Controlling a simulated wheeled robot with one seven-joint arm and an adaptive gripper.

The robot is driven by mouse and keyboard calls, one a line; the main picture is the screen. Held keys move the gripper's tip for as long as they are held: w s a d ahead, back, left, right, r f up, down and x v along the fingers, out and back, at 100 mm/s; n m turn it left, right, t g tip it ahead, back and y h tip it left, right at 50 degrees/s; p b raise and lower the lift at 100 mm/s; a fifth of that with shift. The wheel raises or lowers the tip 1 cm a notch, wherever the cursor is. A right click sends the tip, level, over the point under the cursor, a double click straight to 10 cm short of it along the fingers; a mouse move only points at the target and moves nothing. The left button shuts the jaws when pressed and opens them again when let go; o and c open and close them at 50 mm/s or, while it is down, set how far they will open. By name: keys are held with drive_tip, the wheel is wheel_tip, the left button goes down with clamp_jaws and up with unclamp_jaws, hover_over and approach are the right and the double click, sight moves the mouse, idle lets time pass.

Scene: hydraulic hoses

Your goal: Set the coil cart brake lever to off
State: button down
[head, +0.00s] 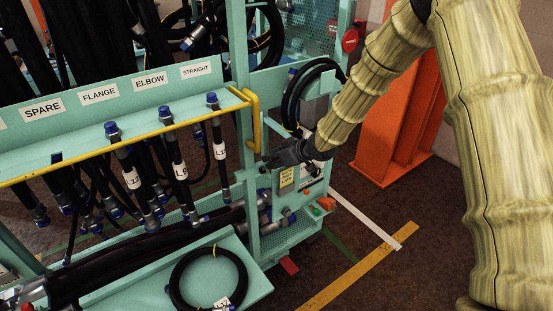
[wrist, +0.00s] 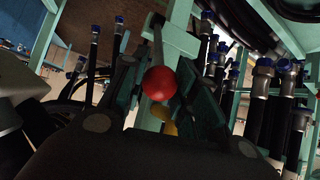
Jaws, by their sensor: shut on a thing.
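The teal coil cart (head: 265,222) stands in the middle of the head view. My gripper (head: 277,160) is at its upright post, just above a yellow label. In the wrist view a red ball knob (wrist: 160,84) on a thin grey rod (wrist: 158,38), which looks like the brake lever, sits between my two dark fingers. My gripper is shut on this knob. In the head view the lever is hidden by my gripper. The label's lettering is too small to read, so I cannot tell the lever's marked position.
A yellow rail (head: 130,140) and hanging black hoses with blue caps (head: 212,98) are left of my gripper. A coiled black hose (head: 312,90) hangs just above it. An orange post (head: 398,130) stands at the right. Open floor (head: 345,245) lies at the front right.

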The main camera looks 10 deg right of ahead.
drive_tip(key=shift+w+a+r+p, duration=0.25)
drive_tip(key=shift+w+r+p, duration=0.25)
drive_tip(key=shift+w+r, duration=0.2)
drive_tip(key=c, duration=1.2)
unclamp_jaws()
drive_tip(key=shift+w, duration=0.15)
drive_tip(key=shift+o, duration=0.6)
drive_tip(key=shift+f, duration=0.1)
drive_tip(key=shift+s+a, duration=0.1)
drive_tip(key=shift+s, duration=0.1)
drive_tip(key=v, duration=1.2)
drive_tip(key=shift+f, duration=0.1)
